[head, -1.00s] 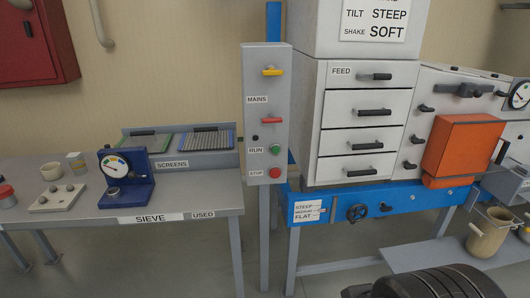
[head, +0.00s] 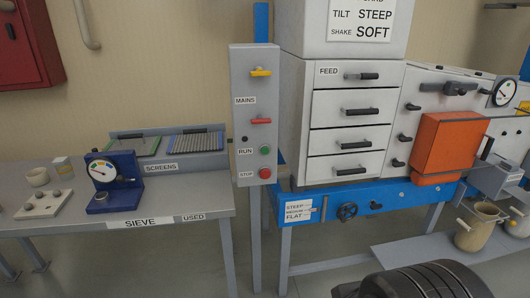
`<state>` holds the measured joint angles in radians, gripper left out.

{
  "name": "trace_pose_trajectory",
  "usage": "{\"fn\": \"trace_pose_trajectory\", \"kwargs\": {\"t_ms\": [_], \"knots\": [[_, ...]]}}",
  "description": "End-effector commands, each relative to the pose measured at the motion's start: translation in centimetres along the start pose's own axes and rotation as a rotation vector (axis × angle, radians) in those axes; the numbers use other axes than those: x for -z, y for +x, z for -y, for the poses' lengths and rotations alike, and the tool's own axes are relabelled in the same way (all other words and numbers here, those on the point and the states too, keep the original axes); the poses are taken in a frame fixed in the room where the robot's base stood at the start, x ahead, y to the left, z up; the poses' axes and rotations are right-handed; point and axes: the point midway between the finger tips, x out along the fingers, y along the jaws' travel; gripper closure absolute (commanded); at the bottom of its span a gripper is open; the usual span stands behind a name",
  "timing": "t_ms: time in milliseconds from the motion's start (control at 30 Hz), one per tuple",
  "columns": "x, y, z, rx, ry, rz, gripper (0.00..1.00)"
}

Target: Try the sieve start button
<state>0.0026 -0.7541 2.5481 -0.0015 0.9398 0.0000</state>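A grey control box (head: 239,110) stands upright on a post between the bench and the white cabinet. Its green button (head: 265,151) beside the RUN label is in plain view, with a red button (head: 265,173) beside STOP just below. Higher up are a red handle (head: 261,121), a yellow handle (head: 261,72) and a MAINS label. A small dark round spot sits above RUN. The bench at left carries a SIEVE label (head: 141,222). My gripper is not seen. A dark ribbed part, apparently mine, shows at the bottom right, well apart from the box.
The bench (head: 205,201) holds a blue gauge stand (head: 112,180), screens in a rack (head: 190,140) and small cups. Right of the box stand a white drawer cabinet (head: 350,105), a blue frame (head: 405,195) with a handwheel, an orange box (head: 445,145) and a bucket (head: 478,228).

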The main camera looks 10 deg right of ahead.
Motion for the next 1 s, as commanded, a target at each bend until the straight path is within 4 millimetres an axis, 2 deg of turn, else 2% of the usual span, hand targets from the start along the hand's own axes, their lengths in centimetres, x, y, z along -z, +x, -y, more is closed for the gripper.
{"fn": "trace_pose_trajectory", "kwargs": {"t_ms": [233, 1000], "knots": [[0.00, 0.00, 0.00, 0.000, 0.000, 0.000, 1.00], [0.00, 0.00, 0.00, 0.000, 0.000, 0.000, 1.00]]}}
